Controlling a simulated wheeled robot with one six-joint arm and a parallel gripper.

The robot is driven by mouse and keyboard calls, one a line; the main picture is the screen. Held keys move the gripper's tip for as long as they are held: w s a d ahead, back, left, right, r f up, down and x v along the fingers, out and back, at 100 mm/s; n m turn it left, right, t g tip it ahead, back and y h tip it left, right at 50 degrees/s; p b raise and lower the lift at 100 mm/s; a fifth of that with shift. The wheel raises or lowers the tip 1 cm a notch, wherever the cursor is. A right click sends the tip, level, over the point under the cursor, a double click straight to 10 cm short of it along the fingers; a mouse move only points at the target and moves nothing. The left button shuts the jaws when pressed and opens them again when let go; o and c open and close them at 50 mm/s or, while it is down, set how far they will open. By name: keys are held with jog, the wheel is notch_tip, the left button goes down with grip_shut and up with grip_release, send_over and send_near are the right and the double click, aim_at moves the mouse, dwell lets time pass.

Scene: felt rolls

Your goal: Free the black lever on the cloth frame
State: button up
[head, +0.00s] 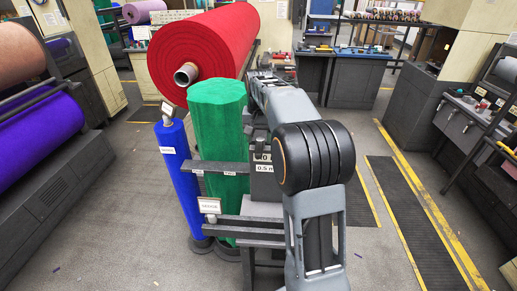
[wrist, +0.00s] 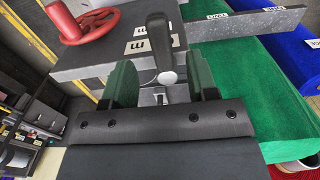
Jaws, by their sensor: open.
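In the wrist view the black lever (wrist: 157,38) stands up from a dark grey box on the cloth frame (wrist: 105,58), with a silver pivot (wrist: 166,76) at its base. My gripper (wrist: 160,80) is open, with one green finger to the left of the lever and one to the right. The lever lines up with the gap; I see no finger clearly touching it. In the head view the frame's box (head: 264,182) carries a "0.5 m" label, and my arm hides part of it. I cannot make out my fingers there.
A red handwheel (wrist: 88,20) sits left of the lever. A grey bar (wrist: 243,25) with labels runs right, across the upright green roll (head: 218,125). A blue roll (head: 181,180) stands beside it, and a large red roll (head: 205,45) lies behind. Floor on the right is open.

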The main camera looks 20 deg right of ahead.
aim_at(259, 149)
jog(key=shift+f, duration=2.55)
jog(key=shift+c, duration=0.4)
grip_shut()
